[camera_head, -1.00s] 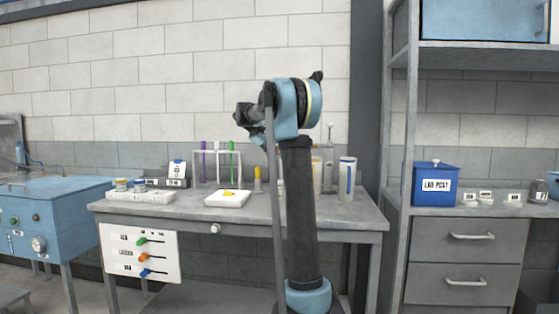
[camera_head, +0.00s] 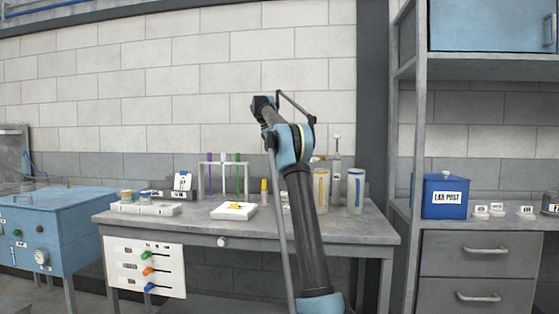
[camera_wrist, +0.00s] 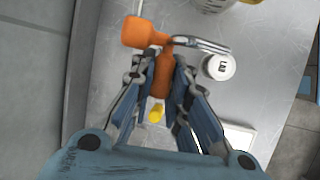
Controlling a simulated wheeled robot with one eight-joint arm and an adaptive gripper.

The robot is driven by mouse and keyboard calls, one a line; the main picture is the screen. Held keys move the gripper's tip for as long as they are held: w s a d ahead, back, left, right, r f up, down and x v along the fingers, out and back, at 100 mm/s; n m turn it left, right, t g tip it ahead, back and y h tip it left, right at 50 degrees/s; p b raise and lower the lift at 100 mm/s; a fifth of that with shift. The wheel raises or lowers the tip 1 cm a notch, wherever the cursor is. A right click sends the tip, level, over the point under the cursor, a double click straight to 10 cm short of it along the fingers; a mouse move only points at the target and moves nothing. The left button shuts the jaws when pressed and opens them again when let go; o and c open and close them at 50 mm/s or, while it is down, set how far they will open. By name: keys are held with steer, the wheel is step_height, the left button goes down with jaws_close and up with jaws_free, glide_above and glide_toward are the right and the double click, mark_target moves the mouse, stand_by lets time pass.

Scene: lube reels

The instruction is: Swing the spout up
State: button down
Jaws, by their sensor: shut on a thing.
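In the wrist view, my gripper (camera_wrist: 163,64) has its blue fingers closed on the upright stem of an orange fitting (camera_wrist: 164,70). The fitting has a blocky orange head (camera_wrist: 140,33) just beyond the fingertips. A bent shiny metal tube, which looks like the spout (camera_wrist: 205,43), extends from it to the right. A small yellow part (camera_wrist: 156,113) shows between the fingers, nearer the palm. In the head view my arm rises over the bench; I cannot make out the fingers or the fitting there.
A round white labelled cap (camera_wrist: 218,66) stands close below the tube's end. On the grey bench (camera_head: 340,228) are a white tray (camera_head: 234,211), a test-tube rack (camera_head: 222,164) and clear cylinders (camera_head: 355,190). A blue box (camera_head: 445,197) is on the right shelf.

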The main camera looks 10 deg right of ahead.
steer(key=shift+w+d+r, duration=0.2)
steer(key=shift+w, duration=0.35)
steer(key=shift+w+d+r, duration=0.15)
steer(key=shift+w+d, duration=0.05)
steer(key=shift+w, duration=0.4)
steer(key=c, duration=1.5)
jaws_free()
steer(key=shift+c, duration=0.2)
steer(key=shift+r, duration=0.1)
steer(key=s+a+r, duration=0.2)
steer(key=a+r, duration=0.2)
steer(key=a, duration=1)
steer(key=shift+s+d+r, duration=0.1)
steer(key=shift+s+r, duration=0.05)
